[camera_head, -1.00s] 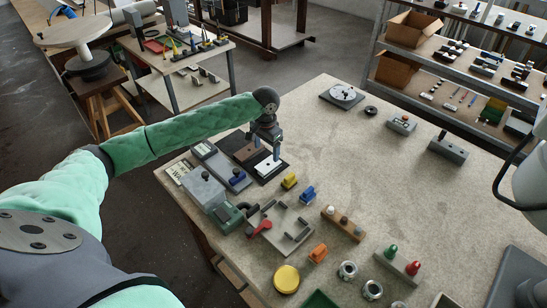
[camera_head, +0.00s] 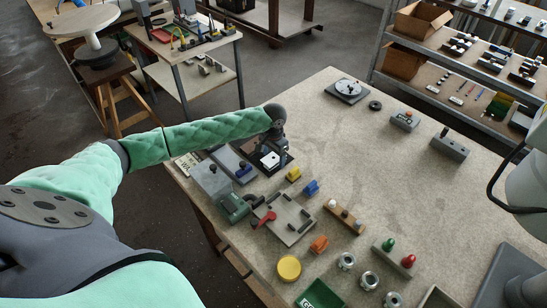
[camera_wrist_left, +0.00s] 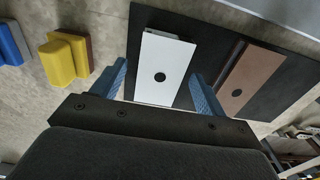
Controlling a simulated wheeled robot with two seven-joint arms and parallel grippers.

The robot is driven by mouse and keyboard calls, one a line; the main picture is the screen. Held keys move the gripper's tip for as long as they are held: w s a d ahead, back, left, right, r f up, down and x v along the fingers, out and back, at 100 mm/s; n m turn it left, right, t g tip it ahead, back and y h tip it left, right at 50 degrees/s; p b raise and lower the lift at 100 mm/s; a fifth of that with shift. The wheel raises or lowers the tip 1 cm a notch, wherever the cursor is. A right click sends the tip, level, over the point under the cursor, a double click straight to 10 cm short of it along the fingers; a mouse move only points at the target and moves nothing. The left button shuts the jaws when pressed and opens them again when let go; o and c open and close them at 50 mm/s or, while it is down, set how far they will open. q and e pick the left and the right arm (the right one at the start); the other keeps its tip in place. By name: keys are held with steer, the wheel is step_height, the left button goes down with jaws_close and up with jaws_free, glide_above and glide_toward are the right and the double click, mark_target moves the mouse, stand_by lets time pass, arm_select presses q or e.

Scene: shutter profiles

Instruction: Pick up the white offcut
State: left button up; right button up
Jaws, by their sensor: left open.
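The white offcut (camera_wrist_left: 167,68), a flat white piece with a dark round spot, lies on a black mat (camera_wrist_left: 208,30). In the head view the white offcut (camera_head: 270,160) is partly hidden by my left gripper (camera_head: 269,154). In the left wrist view the left gripper (camera_wrist_left: 160,88) is open, its blue fingers on either side of the white offcut. I cannot tell whether they touch it. A brown piece (camera_wrist_left: 252,78) with a similar spot lies beside it, past the right finger. My right gripper is out of view.
A yellow block (camera_head: 293,174) and a blue block (camera_head: 311,188) stand near the mat. A grey box (camera_head: 211,180) and a grey tray with a blue part (camera_head: 228,163) lie to its left. The table's middle right is clear.

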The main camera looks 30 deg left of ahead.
arm_select(q)
steer(key=c, duration=1.1)
steer(key=shift+o, duration=0.2)
